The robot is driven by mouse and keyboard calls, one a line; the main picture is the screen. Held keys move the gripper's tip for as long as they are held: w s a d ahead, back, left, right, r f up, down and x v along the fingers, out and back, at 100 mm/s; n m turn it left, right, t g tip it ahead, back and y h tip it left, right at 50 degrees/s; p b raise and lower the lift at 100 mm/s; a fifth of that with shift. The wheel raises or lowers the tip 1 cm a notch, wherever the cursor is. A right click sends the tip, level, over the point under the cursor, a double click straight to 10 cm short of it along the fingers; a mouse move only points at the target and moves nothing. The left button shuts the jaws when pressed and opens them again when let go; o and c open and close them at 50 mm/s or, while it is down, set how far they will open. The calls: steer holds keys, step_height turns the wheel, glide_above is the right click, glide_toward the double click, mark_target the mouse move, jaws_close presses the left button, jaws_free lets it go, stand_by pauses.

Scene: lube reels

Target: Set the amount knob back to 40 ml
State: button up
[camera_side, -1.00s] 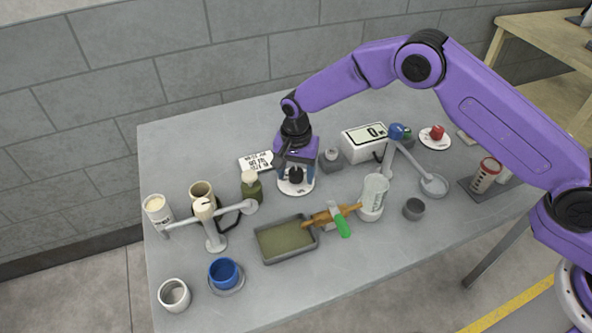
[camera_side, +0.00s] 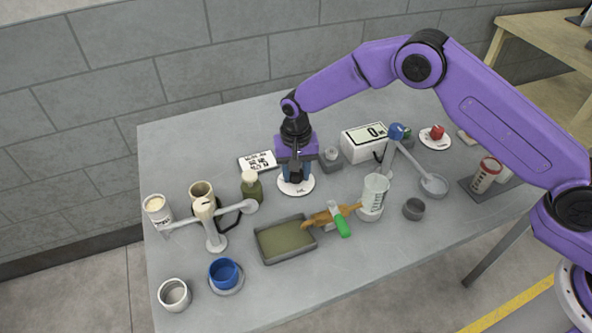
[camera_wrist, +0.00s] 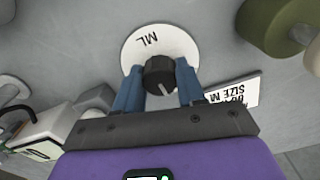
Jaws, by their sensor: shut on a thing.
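The amount knob (camera_wrist: 159,75) is black with a pale pointer line and sits on a round white dial (camera_wrist: 135,45) marked ML. In the wrist view the knob stands between my two blue fingers, and its pointer line runs toward the gripper body. My gripper (camera_wrist: 158,88) points down and is shut on the knob. In the side view my gripper (camera_side: 295,182) covers most of the knob, and only the rim of the white dial (camera_side: 306,188) shows around it. The dial's numbers are hidden or too small to read.
A printed card (camera_side: 262,161) lies left of the dial. A white box with a display reading 0 (camera_side: 364,142) stands at the right. A grey tray (camera_side: 285,240), an olive bottle (camera_side: 251,187) and a clear beaker (camera_side: 373,196) stand nearby. The table's front left holds cups.

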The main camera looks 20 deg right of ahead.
steer(key=n, duration=0.5)
steer(key=shift+n, duration=0.3)
steer(key=n, duration=0.5)
steer(key=shift+n, duration=0.4)
steer(key=o, duration=1.1)
steer(key=shift+c, duration=0.2)
step_height(320, 180, up, 18)
steer(key=shift+f, duration=0.25)
